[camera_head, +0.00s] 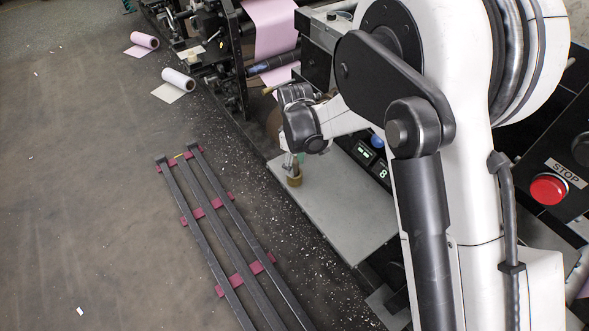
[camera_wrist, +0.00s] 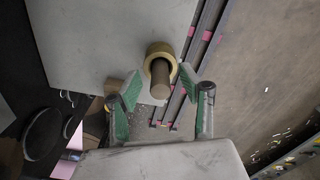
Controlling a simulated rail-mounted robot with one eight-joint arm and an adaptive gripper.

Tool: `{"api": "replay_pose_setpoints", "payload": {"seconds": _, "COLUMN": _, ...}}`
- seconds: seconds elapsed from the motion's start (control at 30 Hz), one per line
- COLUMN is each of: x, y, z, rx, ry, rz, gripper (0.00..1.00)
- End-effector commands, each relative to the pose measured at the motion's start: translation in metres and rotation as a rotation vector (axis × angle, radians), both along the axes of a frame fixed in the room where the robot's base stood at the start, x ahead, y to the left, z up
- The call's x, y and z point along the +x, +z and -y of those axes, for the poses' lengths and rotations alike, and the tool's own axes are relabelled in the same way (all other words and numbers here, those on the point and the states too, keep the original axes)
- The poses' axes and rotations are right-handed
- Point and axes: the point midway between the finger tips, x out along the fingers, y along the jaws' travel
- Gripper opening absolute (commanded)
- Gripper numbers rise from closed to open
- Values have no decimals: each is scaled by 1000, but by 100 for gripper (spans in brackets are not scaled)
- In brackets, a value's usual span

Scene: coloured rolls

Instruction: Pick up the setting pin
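The setting pin (camera_wrist: 160,80) shows in the wrist view as a brown-grey shaft with a wide brass collar (camera_wrist: 160,51) around one end. It stands on a flat grey plate (camera_wrist: 100,35). In the head view the brass part (camera_head: 295,181) shows near the plate's left edge, with my gripper (camera_head: 291,163) right over it. In the wrist view my gripper (camera_wrist: 160,88) is open, its green-padded fingers on either side of the shaft. A gap shows on both sides, and I see no clear contact. My arm hides part of the plate in the head view.
A rack of dark bars with red blocks (camera_head: 222,228) lies on the floor left of the plate (camera_head: 335,207). A pink roll (camera_head: 145,40) and a white roll (camera_head: 178,79) lie at the upper left. A dark machine with displays (camera_head: 363,153) stands behind the plate.

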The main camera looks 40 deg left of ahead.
Motion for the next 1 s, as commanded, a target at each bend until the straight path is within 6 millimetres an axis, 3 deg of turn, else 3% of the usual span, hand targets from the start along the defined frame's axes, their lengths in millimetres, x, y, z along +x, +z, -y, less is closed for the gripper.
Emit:
{"api": "replay_pose_setpoints", "payload": {"seconds": 0.13, "x": 0, "y": 1, "z": 0, "rx": 0, "ry": 0, "rz": 0, "gripper": 37}}
{"api": "replay_pose_setpoints", "payload": {"seconds": 0.4, "x": 0, "y": 1, "z": 0, "rx": 0, "ry": 0, "rz": 0, "gripper": 1}}
{"api": "replay_pose_setpoints", "payload": {"seconds": 0.77, "x": 0, "y": 7, "z": 0, "rx": 0, "ry": 0, "rz": 0, "gripper": 0}}
{"api": "replay_pose_setpoints", "payload": {"seconds": 1.0, "x": 0, "y": 47, "z": 0, "rx": 0, "ry": 0, "rz": 0, "gripper": 0}}
